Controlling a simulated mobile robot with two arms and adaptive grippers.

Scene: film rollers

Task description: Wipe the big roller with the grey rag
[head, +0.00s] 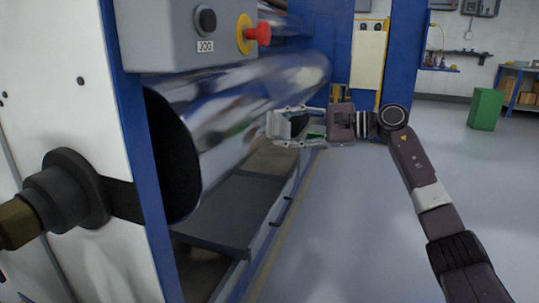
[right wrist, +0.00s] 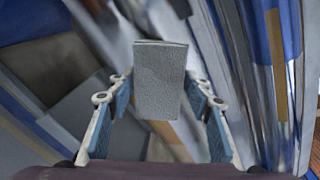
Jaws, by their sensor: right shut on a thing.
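The big roller (head: 245,105) is a large shiny metal cylinder mounted in the blue and white machine, running away from me. My right gripper (head: 280,127) reaches in from the right at the roller's right side. It is shut on the grey rag (head: 283,124), a folded light-grey pad. In the right wrist view the rag (right wrist: 160,80) stands between the two fingers (right wrist: 158,115). The rag is close to the roller's surface; I cannot tell whether it touches. My left gripper is not in view.
A grey control box (head: 180,38) with a JOG button and a red stop knob (head: 262,33) overhangs the roller's near end. A dark tray (head: 235,205) lies below the roller. A green bin (head: 486,109) stands at the far right. The floor (head: 350,220) right of the machine is clear.

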